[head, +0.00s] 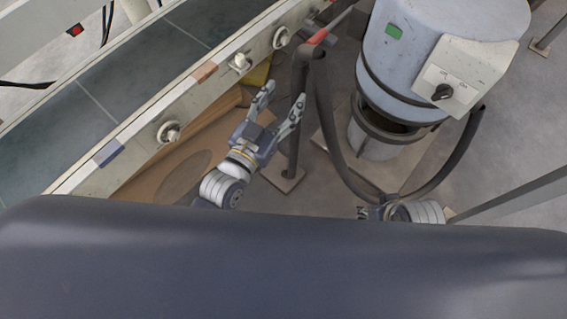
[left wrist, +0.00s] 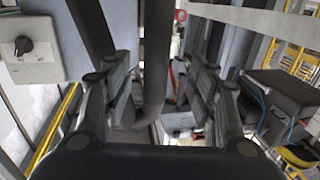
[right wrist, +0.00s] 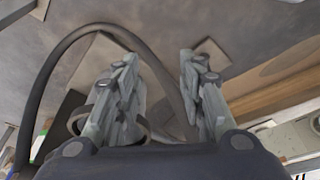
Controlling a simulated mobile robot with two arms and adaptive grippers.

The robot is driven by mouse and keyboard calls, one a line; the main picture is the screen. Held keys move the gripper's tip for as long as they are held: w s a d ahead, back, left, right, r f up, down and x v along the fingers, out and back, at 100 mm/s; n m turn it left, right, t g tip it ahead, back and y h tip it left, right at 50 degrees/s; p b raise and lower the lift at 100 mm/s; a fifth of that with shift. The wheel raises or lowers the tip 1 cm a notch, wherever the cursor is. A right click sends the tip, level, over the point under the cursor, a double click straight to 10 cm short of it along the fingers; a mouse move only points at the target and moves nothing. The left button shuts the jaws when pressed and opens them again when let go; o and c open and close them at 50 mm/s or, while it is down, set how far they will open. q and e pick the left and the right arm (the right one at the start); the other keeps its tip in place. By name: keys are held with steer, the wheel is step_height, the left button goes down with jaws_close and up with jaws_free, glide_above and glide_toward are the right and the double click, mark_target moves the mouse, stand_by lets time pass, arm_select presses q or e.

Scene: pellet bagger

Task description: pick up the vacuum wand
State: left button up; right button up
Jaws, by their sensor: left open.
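My left gripper (head: 284,94) is open and empty below the wand, beside a dark upright post (head: 294,140). In the left wrist view a dark bent tube (left wrist: 156,60) shows between the open fingers (left wrist: 165,68); I cannot tell whether it is wand or post. My right gripper (right wrist: 158,56) is open low over the floor.
The conveyor (head: 130,85) with its pale rail and knobs runs along the left. The vacuum's switch box (head: 460,75) faces me. In the right wrist view the hose (right wrist: 140,45) crosses between and beyond the fingers. A cardboard-brown sheet (head: 165,160) lies below the rail.

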mark_target(295, 87)
arm_select(q)
steer(key=shift+x, duration=1)
steer(key=shift+w+d+f, duration=0.1)
steer(key=shift+w+d, duration=0.2)
steer(key=shift+w, duration=0.15)
steer(key=b+x, duration=0.1)
steer(key=x, duration=0.2)
steer(key=shift+w+d+f, duration=0.1)
steer(key=shift+w+d, duration=0.05)
steer(key=shift+d, duration=0.05)
steer(key=shift+w+d, duration=0.2)
steer(key=shift+w, duration=0.2)
arm_select(e)
steer(key=v, duration=0.3)
arm_select(q)
steer(key=c, duration=1.3)
jaws_close()
